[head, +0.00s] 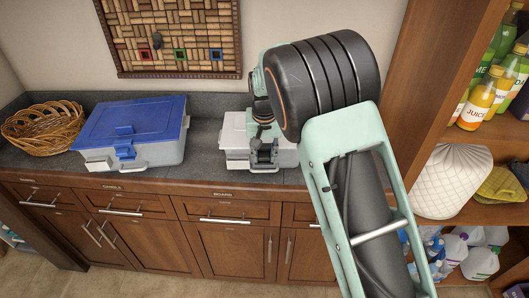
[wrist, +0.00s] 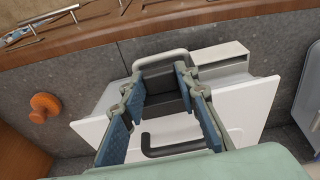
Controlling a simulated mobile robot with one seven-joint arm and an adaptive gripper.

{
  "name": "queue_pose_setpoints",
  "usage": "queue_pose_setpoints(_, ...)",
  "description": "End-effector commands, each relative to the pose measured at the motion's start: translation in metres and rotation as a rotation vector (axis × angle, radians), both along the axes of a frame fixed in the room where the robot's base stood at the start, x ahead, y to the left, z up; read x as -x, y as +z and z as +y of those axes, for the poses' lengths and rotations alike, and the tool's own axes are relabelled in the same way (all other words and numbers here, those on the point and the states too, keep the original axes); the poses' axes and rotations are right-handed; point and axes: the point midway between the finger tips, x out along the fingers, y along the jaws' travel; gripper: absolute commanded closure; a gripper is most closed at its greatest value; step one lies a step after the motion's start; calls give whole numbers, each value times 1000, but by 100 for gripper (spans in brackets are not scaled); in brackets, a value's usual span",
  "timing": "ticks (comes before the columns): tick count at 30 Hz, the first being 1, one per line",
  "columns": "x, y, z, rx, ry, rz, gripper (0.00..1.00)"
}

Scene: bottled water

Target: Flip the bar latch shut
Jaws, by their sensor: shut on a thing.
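A white box (head: 235,130) stands on the counter in the head view, partly hidden by my arm. Its front and a pale bar loop (wrist: 160,56) show in the wrist view, with a dark plate (wrist: 168,100) behind my fingers and a dark handle (wrist: 172,150) nearer the camera. My gripper (head: 263,155) is at the front of this box. In the wrist view my gripper (wrist: 161,82) has its blue-padded fingers on both sides of the dark latch part by the bar loop, shut on it. The exact contact is hidden by the fingers.
A blue-lidded box (head: 135,120) stands left on the counter (head: 205,165), beside a wicker basket (head: 42,128). Counter space is free between the two boxes. A shelf with bottles (head: 480,100) is on the right. An orange knob (wrist: 43,106) shows in the wrist view.

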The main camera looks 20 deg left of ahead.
Motion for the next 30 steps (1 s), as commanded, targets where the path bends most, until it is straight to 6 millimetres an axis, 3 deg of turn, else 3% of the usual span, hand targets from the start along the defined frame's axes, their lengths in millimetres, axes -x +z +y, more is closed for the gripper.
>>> queue_pose_setpoints(20,-1,-2,0,17,-1,48,96)
queue_pose_setpoints(21,-1,-2,0,18,0,48,69)
queue_pose_setpoints(25,-1,-2,0,16,0,46,54)
queue_pose_setpoints(30,-1,-1,0,15,0,44,54)
